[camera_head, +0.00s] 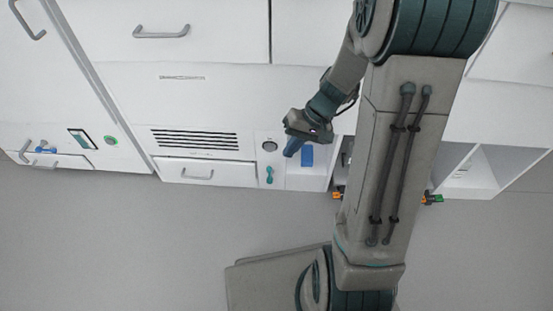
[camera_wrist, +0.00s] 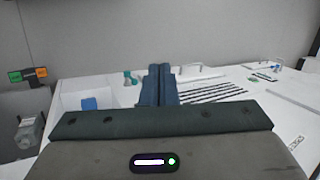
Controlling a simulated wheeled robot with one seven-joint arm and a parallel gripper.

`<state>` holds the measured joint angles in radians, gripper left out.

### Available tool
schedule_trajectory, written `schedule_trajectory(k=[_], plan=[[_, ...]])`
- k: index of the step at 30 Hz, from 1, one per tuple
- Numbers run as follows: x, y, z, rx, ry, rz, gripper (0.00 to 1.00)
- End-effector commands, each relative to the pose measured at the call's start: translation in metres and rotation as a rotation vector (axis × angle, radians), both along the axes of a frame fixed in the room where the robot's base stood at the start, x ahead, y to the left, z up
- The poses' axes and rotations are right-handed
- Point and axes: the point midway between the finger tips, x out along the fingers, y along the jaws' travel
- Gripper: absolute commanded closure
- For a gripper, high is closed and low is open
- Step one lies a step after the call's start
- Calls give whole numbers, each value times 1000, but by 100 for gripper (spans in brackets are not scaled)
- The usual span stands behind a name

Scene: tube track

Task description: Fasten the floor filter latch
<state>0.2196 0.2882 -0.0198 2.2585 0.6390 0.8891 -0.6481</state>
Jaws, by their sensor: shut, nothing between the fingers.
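A small teal latch-like part (camera_head: 269,174) sits low on a narrow white panel, below a round grey knob (camera_head: 269,146). It stands upright in the head view and also shows in the wrist view (camera_wrist: 130,78), just left of my fingertips. I cannot tell whether it is fastened. My gripper (camera_head: 292,148) has blue fingers pressed together and is empty. In the head view it is up and to the right of the teal part, apart from it. The fingers also show in the middle of the wrist view (camera_wrist: 160,70).
A slotted vent (camera_head: 195,140) and a drawer with a grey handle (camera_head: 198,175) lie left of the panel. A blue square (camera_head: 307,156) sits in a white recess to the right. Orange and green tags (camera_head: 432,199) mark the open shelves. The grey floor in front is clear.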

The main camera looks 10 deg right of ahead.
Motion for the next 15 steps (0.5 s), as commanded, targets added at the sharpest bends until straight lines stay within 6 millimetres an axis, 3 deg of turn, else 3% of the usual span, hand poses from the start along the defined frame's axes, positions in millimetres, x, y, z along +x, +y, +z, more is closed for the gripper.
schedule_trajectory(k=[6,15], plan=[[40,-20,-55,149,-13,-102,100],[74,-60,-148,272,-88,-275,100]])
